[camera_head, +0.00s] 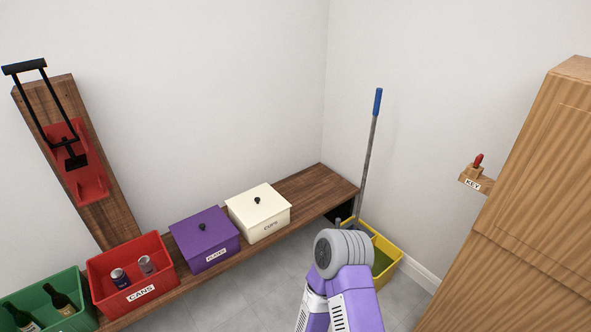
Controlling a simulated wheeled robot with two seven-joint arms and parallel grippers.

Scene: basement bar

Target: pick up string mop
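The string mop (367,155) stands in the corner as a long grey pole with a blue top end. It leans slightly to the right, and its lower end goes down at the yellow bucket (393,251). The mop's head cannot be made out. A grey and purple link of my own arm covers the front left of the bucket. Neither of my grippers shows in the head view.
A wooden bench (318,190) along the wall holds a cream box (258,221), a purple box (204,250) and a red CANS bin (100,272). A green bin (77,317) holds bottles. A tall wooden cabinet (540,190) stands right, near a KEY holder (474,182).

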